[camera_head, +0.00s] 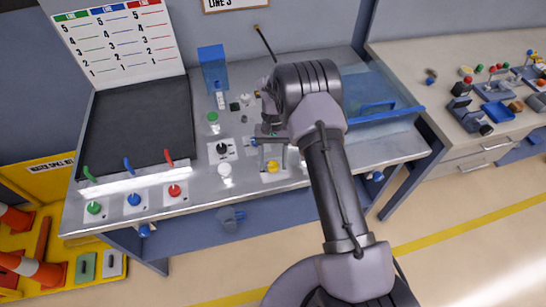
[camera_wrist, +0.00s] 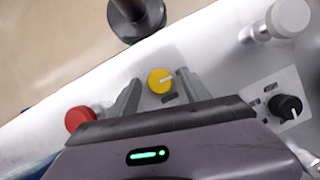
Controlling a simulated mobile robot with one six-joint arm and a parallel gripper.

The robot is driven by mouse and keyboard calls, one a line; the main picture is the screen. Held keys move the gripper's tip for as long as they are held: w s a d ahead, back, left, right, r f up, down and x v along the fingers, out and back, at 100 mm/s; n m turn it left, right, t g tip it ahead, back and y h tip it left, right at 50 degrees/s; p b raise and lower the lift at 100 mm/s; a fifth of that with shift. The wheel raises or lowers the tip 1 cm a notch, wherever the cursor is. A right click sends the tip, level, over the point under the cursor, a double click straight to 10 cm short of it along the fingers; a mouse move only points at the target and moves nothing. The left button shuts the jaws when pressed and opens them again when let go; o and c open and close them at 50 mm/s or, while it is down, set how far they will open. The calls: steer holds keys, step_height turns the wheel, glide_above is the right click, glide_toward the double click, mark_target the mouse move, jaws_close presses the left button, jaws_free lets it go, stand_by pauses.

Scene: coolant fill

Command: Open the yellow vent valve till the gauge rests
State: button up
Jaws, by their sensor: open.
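The yellow vent valve (camera_head: 272,166) is a round knob on a pale plate near the front edge of the metal bench. In the wrist view the yellow knob (camera_wrist: 160,80) shows a white pointer line slanting toward the right. My gripper (camera_head: 268,148) is just behind the knob in the head view. In the wrist view my gripper (camera_wrist: 161,76) has its two fingers apart, one on each side of the knob. No gap or contact can be judged for sure. I cannot make out the gauge; my arm hides part of the bench.
A black knob (camera_head: 222,148) and a white knob (camera_head: 225,170) stand left of the yellow one. A red knob (camera_wrist: 80,119) is close on the other side in the wrist view. A blue tray (camera_head: 400,112) lies right of my arm. Three coloured levers line the left side.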

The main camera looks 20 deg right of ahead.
steer(key=p+v, duration=0.4)
steer(key=v, duration=1.3)
steer(key=shift+r, duration=0.2)
steer(key=s+a+r+t+b, duration=0.25)
steer(key=s+r+b, duration=0.2)
steer(key=r, duration=0.55)
steer(key=s+r+t+b, duration=0.3)
steer(key=s+r+b, duration=0.15)
steer(key=s, duration=0.55)
steer(key=s+a+f+t+b, duration=0.1)
steer(key=s+f+t+b, duration=0.1)
steer(key=s, duration=0.7)
steer(key=s+a+f+m+t+b, duration=0.1)
steer(key=s+a+f+t+b, duration=0.1)
steer(key=s+f, duration=0.3)
steer(key=s+b, duration=0.1)
steer(key=s, duration=0.3)
steer(key=shift+t+y, duration=0.35)
steer(key=shift+y, duration=0.05)
steer(key=shift+a+f, duration=0.1)
steer(key=shift+f, duration=0.05)
